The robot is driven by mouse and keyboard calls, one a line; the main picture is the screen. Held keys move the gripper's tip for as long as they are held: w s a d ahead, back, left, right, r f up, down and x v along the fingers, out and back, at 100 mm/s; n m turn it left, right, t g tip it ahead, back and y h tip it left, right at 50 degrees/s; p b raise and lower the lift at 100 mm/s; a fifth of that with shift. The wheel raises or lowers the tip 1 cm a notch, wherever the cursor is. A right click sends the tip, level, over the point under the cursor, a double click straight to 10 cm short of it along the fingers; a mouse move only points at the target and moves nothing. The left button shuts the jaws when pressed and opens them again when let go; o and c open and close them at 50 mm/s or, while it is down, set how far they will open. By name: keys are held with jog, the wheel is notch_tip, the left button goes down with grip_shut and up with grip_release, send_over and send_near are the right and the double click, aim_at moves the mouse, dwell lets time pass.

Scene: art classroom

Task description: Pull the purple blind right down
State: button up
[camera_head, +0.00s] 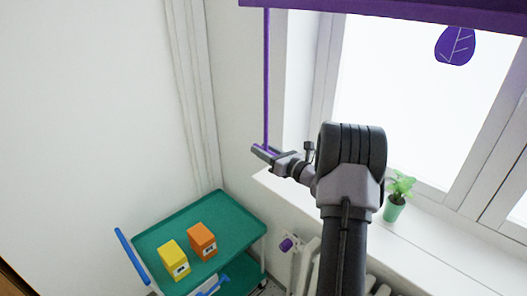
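The purple blind (400,12) is at the top of the window, and only its lower part is in view. A thin purple cord (266,75) hangs straight down from near its left end, beside the window recess. My gripper (262,151) is at the visible lower end of the cord, with its fingers pointing left. The cord meets the fingers, and no cord shows below them. The fingers are too small to tell whether they are closed on it.
A green plant pot (394,210) stands on the white windowsill (440,240). Below left is a teal trolley (235,215) with a yellow box (174,260) and an orange box (202,241). A radiator with a purple knob (287,244) is under the sill. A purple leaf shape (455,46) shows against the window.

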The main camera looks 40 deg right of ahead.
grip_shut()
dwell(1.4)
